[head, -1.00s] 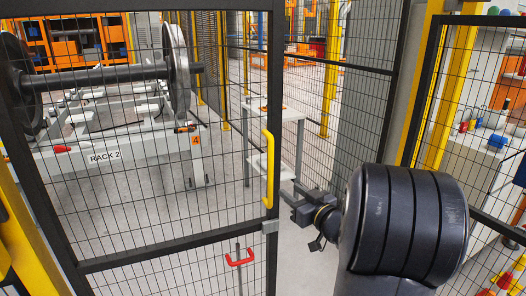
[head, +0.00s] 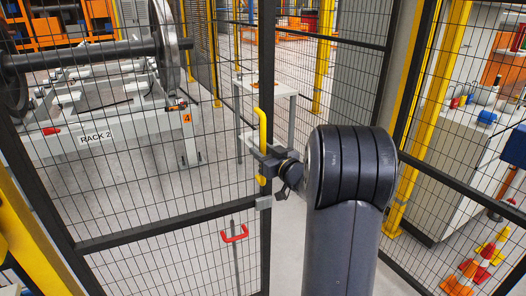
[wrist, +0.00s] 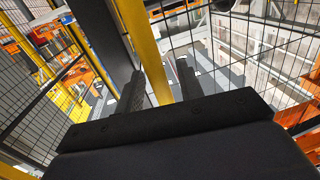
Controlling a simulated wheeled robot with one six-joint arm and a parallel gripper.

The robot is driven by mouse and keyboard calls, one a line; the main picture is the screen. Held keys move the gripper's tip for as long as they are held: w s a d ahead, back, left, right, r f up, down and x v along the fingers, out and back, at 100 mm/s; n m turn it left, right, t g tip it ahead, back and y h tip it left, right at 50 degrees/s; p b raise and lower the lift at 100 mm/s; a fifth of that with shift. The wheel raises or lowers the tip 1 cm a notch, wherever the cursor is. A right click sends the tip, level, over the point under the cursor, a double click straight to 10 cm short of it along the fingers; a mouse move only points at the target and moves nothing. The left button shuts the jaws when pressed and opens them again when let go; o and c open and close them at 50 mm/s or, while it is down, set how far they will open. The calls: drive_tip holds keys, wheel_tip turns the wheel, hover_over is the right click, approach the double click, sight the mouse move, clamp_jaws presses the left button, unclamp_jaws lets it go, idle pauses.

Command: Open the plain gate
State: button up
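The plain gate is a black-framed wire mesh panel (head: 160,228), standing upright in the head view. A yellow vertical handle (head: 262,125) is fixed to its right-hand frame post, above a small grey block (head: 263,202). My gripper (head: 262,163) is at the lower half of this handle. In the wrist view my gripper (wrist: 160,88) has its two dark fingers apart, and the yellow handle (wrist: 145,45) runs up between them, nearer the left finger. I see a gap beside the right finger. Whether a finger touches the handle, I cannot tell.
Behind the mesh stands a rack labelled RACK 2 (head: 98,139) with a wheelset (head: 90,52) on it. Mesh fencing (head: 345,60) stands right of the gate. Cones (head: 468,272) stand at the lower right.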

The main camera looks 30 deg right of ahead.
clamp_jaws()
idle(0.3)
idle(0.3)
